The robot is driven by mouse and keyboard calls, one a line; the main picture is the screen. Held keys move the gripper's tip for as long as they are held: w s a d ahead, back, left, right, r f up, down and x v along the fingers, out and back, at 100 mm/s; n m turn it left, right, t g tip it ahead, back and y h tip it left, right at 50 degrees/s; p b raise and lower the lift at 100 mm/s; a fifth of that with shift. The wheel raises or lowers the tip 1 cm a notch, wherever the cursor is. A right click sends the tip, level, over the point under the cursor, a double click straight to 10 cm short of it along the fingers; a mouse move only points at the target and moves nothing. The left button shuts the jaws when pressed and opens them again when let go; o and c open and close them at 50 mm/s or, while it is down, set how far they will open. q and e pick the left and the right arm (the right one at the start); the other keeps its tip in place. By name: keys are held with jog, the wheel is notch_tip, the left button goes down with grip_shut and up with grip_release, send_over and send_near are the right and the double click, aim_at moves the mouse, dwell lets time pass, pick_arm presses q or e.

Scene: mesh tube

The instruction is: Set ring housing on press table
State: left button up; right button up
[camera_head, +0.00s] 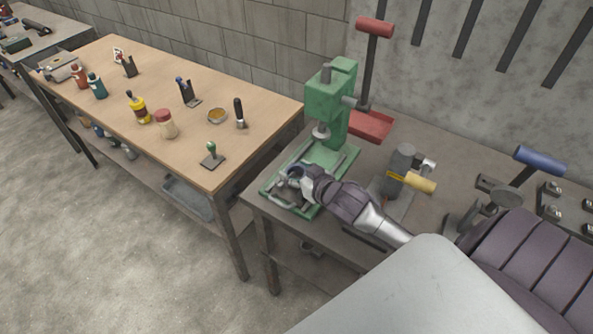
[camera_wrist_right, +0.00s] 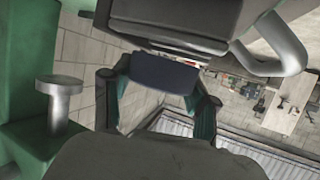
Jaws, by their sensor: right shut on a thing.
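The green press (camera_head: 341,105) stands on the workbench against the wall, with its green base (camera_head: 346,159) reaching toward the front edge. My right gripper (camera_head: 297,178) is over the left front part of that base. It is shut on a small grey part at its tip, which I take to be the ring housing (camera_head: 292,171). The fingers hide much of the part, and I cannot tell whether it touches the base. In the right wrist view, a grey body with a curved bar lies beyond the right gripper (camera_wrist_right: 160,95). My left gripper is not in view.
A yellow-handled tool (camera_head: 420,182) and a blue-handled one (camera_head: 540,159) stand to the right. A wooden table (camera_head: 165,75) at left holds bottles and small tools.

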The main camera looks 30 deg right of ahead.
jog(key=shift+f+b, duration=0.3)
jog(key=shift+f, duration=0.2)
dwell(0.4)
jog(key=shift+s+f+p, duration=0.1)
jog(key=shift+f+p, duration=0.05)
jog(key=shift+p, duration=0.5)
dwell(0.7)
jog(key=shift+p, duration=0.65)
dwell(0.5)
jog(key=o, duration=1.5)
jog(key=shift+r, duration=0.2)
jog(key=v, duration=1.2)
